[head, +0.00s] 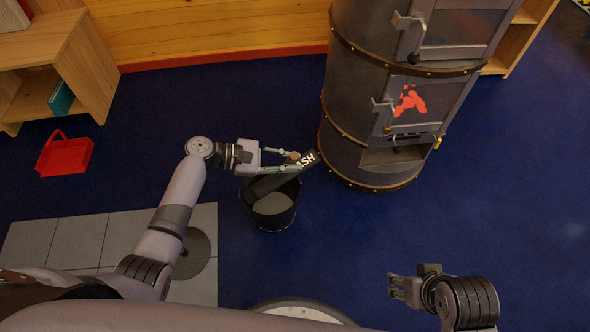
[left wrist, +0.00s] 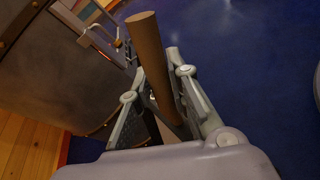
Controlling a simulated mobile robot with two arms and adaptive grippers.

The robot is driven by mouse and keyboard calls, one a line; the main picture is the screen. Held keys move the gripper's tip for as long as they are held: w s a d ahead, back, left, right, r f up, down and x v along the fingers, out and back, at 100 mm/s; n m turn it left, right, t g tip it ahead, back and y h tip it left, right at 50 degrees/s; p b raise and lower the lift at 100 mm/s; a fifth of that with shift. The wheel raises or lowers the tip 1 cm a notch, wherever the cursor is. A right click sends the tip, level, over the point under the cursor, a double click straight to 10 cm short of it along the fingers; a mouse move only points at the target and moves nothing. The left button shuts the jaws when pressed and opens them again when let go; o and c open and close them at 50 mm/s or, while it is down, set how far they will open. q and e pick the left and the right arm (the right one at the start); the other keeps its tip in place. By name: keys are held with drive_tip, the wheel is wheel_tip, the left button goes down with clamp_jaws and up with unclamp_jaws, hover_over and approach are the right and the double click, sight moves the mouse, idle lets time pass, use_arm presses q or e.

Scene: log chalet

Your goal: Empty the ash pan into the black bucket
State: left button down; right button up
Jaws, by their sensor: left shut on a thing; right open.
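The dark ash pan (head: 268,186), marked "ASH" on its front, is tilted over the black bucket (head: 274,222). My left gripper (head: 290,161) is shut on the pan's brown handle, which also shows between the fingers in the left wrist view (left wrist: 152,50). The pan's far end slopes down to the left at the bucket's rim; I cannot tell whether it touches. Grey material shows inside the bucket. The pan's inside is hidden. My right gripper (head: 394,288) is open and empty, low at the right, well away from the bucket.
A round metal stove (head: 345,115) stands just behind and right of the bucket, with an open slot (head: 393,157) low in its front. A red dustpan (head: 66,158) and a wooden shelf (head: 86,66) are at the left. Blue floor is clear at the right.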

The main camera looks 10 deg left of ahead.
use_arm(q)
drive_tip(key=shift+n+h, duration=0.5)
drive_tip(key=shift+n, duration=0.1)
drive_tip(key=shift+w+a+r, duration=1.15)
drive_tip(key=shift+w+a, duration=0.15)
drive_tip(key=shift+w, duration=0.05)
drive_tip(key=shift+b, duration=0.3)
idle(0.8)
